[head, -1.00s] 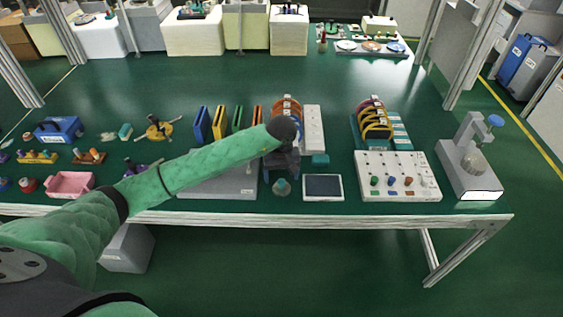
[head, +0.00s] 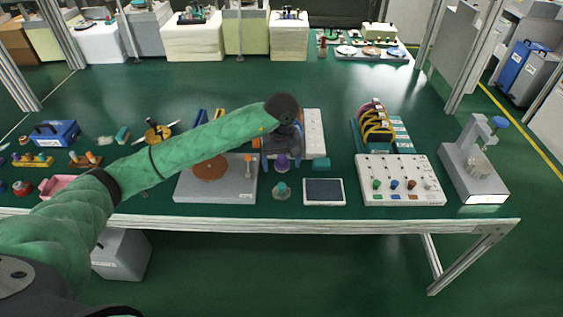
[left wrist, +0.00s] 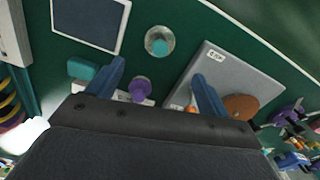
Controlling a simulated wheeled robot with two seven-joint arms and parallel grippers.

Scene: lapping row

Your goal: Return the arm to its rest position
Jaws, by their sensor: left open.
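My left arm reaches in from the left over the table, and my left gripper (head: 282,153) hangs above the work area beside the grey plate. In the left wrist view its two blue fingers (left wrist: 160,88) are spread with nothing between them in their grip. A purple knob (head: 283,163) shows below the gripper and appears between the fingers in the left wrist view (left wrist: 140,88). The grey plate (head: 215,193) bears a brown disc (head: 209,169) and a small orange peg. My right gripper is not in view.
A glass jar with a teal top (head: 281,192) and a dark-screened tablet (head: 324,191) lie near the table's front edge. A white panel with coloured knobs (head: 400,170) and a grey stand (head: 473,165) are at right. My arm hides part of the coloured holders behind it.

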